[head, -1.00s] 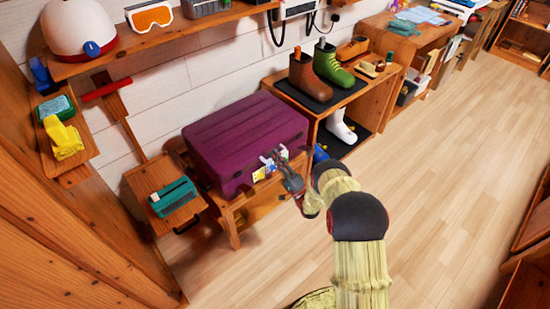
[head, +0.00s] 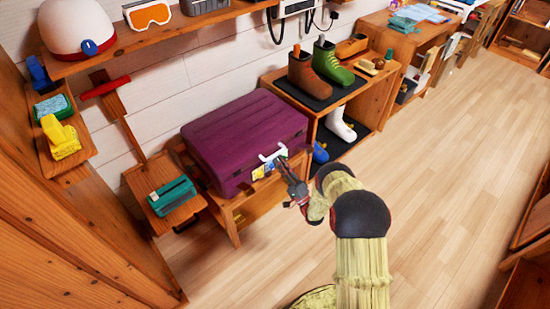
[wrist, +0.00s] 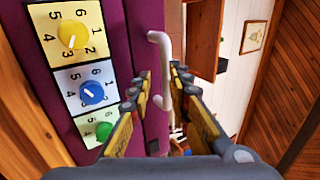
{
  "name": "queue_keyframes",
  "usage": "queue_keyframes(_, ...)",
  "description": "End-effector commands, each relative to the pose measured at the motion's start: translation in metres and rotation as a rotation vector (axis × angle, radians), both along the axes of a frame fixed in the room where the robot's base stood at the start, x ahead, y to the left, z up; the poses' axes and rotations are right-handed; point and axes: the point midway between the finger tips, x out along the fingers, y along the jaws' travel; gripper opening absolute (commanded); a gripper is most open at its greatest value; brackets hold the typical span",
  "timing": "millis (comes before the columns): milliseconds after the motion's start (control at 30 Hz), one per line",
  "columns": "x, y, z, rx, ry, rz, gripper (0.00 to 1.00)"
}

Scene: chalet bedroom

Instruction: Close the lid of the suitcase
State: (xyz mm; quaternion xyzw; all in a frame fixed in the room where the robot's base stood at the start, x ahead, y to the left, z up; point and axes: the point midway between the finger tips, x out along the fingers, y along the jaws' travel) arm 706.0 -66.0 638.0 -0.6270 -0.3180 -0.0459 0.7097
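The purple suitcase (head: 240,138) lies on a low wooden bench (head: 232,218), and its lid looks down flat on the body. Its pale handle (head: 273,152) is on the front side and also shows in the wrist view (wrist: 158,50). Yellow (wrist: 73,35), blue (wrist: 92,92) and green (wrist: 104,130) dials sit on numbered plates beside the handle. My gripper (head: 285,163) is just in front of the handle. In the wrist view its fingers (wrist: 162,72) are apart, with the handle seen between and beyond the tips. I see no contact.
A shelf unit with boots (head: 320,110) stands right of the suitcase. A small wooden stand with a teal box (head: 172,196) is at its left. A shelf with a white helmet (head: 75,28) is above left. The wooden floor (head: 440,190) at right is clear.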

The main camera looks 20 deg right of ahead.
Motion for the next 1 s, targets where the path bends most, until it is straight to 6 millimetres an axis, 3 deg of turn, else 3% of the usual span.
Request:
queue_keyframes(200,-0.036,-0.016,-0.023,0.000,-0.001,-0.004,0.17)
queue_keyframes(433,-0.059,-0.026,-0.038,0.000,-0.002,-0.004,0.17)
queue_keyframes(1000,-0.067,-0.029,-0.043,0.000,-0.002,-0.003,0.17)
